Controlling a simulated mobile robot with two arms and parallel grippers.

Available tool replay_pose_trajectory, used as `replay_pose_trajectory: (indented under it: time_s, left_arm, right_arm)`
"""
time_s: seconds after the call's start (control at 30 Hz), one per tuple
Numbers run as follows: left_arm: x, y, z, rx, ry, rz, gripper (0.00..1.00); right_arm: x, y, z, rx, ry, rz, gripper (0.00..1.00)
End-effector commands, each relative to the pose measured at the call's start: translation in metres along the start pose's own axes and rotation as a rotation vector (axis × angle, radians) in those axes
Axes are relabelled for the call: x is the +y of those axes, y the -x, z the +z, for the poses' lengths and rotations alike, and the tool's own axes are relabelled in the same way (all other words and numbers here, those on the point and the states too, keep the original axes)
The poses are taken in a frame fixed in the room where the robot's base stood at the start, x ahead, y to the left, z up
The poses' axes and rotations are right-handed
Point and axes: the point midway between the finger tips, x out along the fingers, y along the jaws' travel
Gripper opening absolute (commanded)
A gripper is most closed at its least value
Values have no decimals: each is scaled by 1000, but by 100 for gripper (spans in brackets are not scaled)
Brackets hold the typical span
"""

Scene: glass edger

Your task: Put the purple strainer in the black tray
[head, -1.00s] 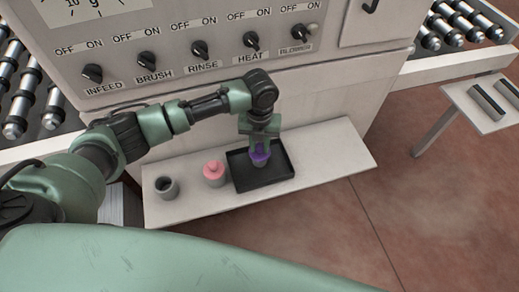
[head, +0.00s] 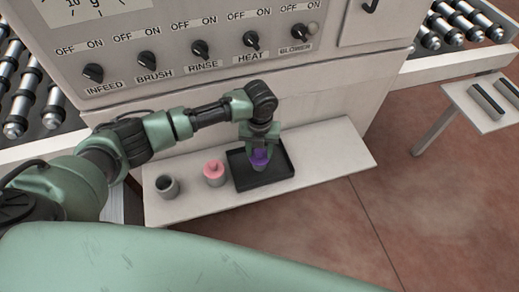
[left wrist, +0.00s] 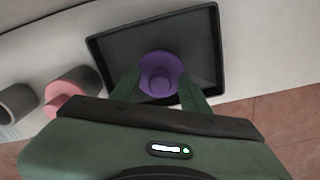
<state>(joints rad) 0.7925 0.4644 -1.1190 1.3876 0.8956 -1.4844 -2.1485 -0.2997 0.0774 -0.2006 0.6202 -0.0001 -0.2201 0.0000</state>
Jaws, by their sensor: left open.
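The purple strainer (head: 259,158) is in the black tray (head: 279,179), near its middle. In the left wrist view the strainer (left wrist: 161,75) shows as a round purple piece with a raised centre, over the tray floor; the tray (left wrist: 216,40) surrounds it. Whether it rests on the floor directly is hard to tell. My left gripper (head: 259,148) is right above the strainer. In the left wrist view its open fingers (left wrist: 161,92) stand on either side of the strainer, with the strainer between or just beyond the tips. My right gripper is not in view.
The machine panel with knobs (head: 200,48) rises behind. The shelf's right part is clear.

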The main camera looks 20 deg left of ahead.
Motion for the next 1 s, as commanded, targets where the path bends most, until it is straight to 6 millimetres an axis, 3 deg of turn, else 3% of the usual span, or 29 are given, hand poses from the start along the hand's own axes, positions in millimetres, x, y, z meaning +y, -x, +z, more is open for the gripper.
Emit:
replay_pose_trajectory:
  time_s: [0.17, 0.6, 0.8, 1.0]
  left_arm:
    - [0, 15, 1, -3, 0, -2, 45]
    - [0, 103, 1, -3, 0, -2, 45]
    - [0, 121, 1, -1, 1, -1, 45]
    - [0, 124, 0, 1, 1, 0, 45]
  right_arm:
    - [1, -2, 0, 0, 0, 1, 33]
    - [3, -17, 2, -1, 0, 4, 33]
    - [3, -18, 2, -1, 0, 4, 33]
    - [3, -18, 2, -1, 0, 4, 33]
